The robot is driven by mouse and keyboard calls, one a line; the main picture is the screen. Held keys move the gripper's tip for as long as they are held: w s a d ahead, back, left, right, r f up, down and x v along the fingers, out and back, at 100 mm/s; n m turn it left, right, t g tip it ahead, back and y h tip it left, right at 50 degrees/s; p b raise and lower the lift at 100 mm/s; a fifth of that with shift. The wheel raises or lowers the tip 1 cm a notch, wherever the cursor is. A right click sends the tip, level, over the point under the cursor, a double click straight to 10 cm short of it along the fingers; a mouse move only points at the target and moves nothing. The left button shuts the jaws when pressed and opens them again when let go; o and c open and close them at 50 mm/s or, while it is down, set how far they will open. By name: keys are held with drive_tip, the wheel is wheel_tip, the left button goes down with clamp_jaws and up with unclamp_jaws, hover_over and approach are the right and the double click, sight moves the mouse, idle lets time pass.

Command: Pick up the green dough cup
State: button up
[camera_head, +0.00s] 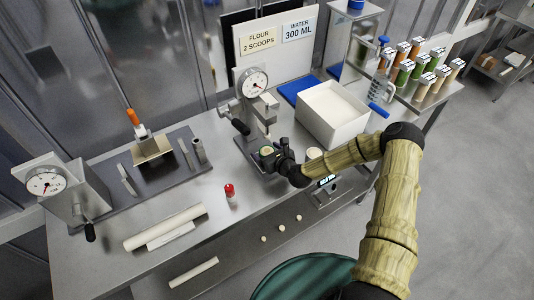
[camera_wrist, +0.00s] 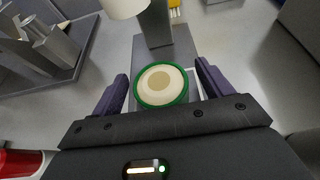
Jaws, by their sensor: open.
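The green dough cup (camera_wrist: 140,99) is round, with a green rim and pale dough showing inside with a darker round centre. In the wrist view it lies between the two dark fingers of my gripper (camera_wrist: 161,78), with a small gap on each side. My gripper is open and not closed on it. In the head view my gripper (camera_head: 272,156) is at the base of the middle press, with a bit of the green cup (camera_head: 267,150) showing; the rest is hidden by the gripper and arm.
A dial press (camera_head: 252,84) stands just behind my gripper. A white bin (camera_head: 334,115) is to the right. A rack of spice tubes (camera_head: 420,70) is at far right.

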sight(267, 151)
idle(0.4)
drive_tip(key=c, duration=1.2)
drive_tip(key=shift+r, duration=0.2)
drive_tip(key=shift+c, duration=0.2)
drive_tip(key=shift+w+r+b, duration=0.1)
drive_tip(key=shift+r+b, duration=0.15)
drive_tip(key=shift+b, duration=0.1)
wheel_tip(267, 151, up, 2)
drive_tip(key=shift+r+b, duration=0.1)
drive_tip(key=shift+b, duration=0.45)
drive_tip(key=s+d+b, duration=0.4)
drive_tip(key=s+d, duration=0.6)
drive_tip(key=s, duration=0.5)
drive_tip(key=shift+d+r+b, duration=0.15)
drive_tip(key=shift+r+b, duration=0.1)
drive_tip(key=shift+b, duration=0.05)
drive_tip(key=shift+w, duration=0.1)
